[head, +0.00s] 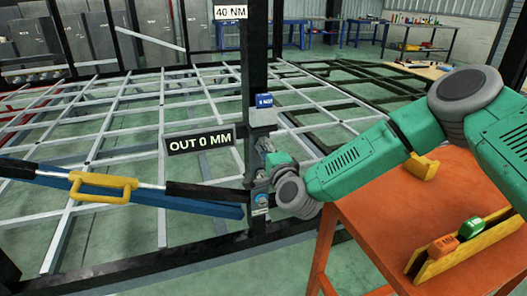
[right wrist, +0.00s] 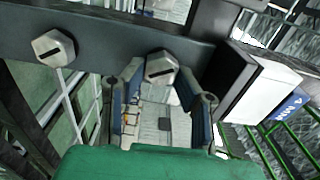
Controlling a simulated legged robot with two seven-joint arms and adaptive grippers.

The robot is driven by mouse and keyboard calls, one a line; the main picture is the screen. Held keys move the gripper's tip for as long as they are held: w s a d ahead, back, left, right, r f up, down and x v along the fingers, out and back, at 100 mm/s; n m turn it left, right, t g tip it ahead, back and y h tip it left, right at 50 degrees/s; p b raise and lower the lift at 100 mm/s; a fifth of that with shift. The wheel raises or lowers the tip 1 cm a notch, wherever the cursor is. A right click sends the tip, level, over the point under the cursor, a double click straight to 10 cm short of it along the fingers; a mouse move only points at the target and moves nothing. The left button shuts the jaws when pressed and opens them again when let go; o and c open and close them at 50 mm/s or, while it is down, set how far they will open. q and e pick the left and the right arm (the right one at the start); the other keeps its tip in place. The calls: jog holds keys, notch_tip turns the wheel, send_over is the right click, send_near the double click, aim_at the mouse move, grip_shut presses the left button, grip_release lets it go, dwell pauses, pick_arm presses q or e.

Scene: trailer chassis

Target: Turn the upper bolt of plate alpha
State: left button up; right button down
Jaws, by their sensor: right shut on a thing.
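In the right wrist view, plate alpha, a dark grey bar (right wrist: 105,35), carries two grey hex bolts with dark slots. The bolt nearer the white block, the upper bolt (right wrist: 161,66), sits between the fingertips of my right gripper (right wrist: 162,88), which is shut on it. The other bolt (right wrist: 53,48) is free, further left. In the head view my right gripper (head: 264,158) is at the black post, and hides the upper bolt. My left gripper is not in view.
A block with a blue label (head: 264,100) sits on the post just above my gripper. An "OUT 0 MM" sign (head: 200,138) is left of it. A dark bar with a yellow handle (head: 102,187) reaches in from the left. An orange table (head: 375,215) stands below my right arm.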

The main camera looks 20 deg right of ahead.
jog(key=shift+s+d+f, duration=0.1)
jog(key=shift+f, duration=0.15)
jog(key=c, duration=1.2)
grip_release()
jog(key=shift+d+r, duration=0.1)
jog(key=shift+s, duration=0.15)
jog(key=s, duration=1.1)
jog(key=shift+s+d, duration=0.3)
jog(key=shift+s, duration=0.1)
